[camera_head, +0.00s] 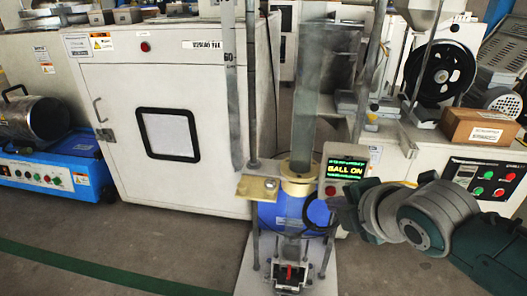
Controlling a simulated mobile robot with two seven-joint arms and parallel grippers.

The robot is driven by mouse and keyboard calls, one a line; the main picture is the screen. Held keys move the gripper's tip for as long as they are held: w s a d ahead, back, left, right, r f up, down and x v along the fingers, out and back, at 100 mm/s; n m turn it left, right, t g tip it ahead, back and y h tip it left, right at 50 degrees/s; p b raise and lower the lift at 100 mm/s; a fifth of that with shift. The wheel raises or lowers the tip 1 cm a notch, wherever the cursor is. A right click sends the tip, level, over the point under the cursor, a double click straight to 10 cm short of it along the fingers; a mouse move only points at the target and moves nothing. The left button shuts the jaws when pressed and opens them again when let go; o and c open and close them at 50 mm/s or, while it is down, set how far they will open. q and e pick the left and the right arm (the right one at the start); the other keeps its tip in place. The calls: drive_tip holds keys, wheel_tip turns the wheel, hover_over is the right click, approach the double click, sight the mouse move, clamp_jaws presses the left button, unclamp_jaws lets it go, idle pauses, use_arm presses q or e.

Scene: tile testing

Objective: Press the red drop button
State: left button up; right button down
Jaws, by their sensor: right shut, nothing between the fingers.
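A control box (345,171) with a lit green display reading "BALL ON" stands beside the clear vertical tube of the drop tester. A small red button (331,190) shows at the lower left of the box's front face, below the display. My right arm comes in from the right, and my right gripper (338,213) is just below the box, close to the red button. Its fingers look shut and hold nothing. I cannot tell whether they touch the box. My left gripper is not in view.
The tester's clear tube (306,100) rises above a tan collar (299,180) and a blue cylinder. A small black fixture (290,278) with a red part sits low in front. A white cabinet (165,80) stands left. A brown box (480,128) lies right. Floor at front left is clear.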

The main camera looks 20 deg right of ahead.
drive_tip(key=shift+w+d, duration=0.1)
drive_tip(key=shift+w+d, duration=0.15)
drive_tip(key=shift+w, duration=0.15)
idle(0.6)
drive_tip(key=shift+w+d, duration=0.25)
drive_tip(key=shift+w, duration=0.15)
idle(0.4)
drive_tip(key=shift+s+a+p, duration=0.45)
drive_tip(key=shift+s+p, duration=0.25)
drive_tip(key=shift+s, duration=0.05)
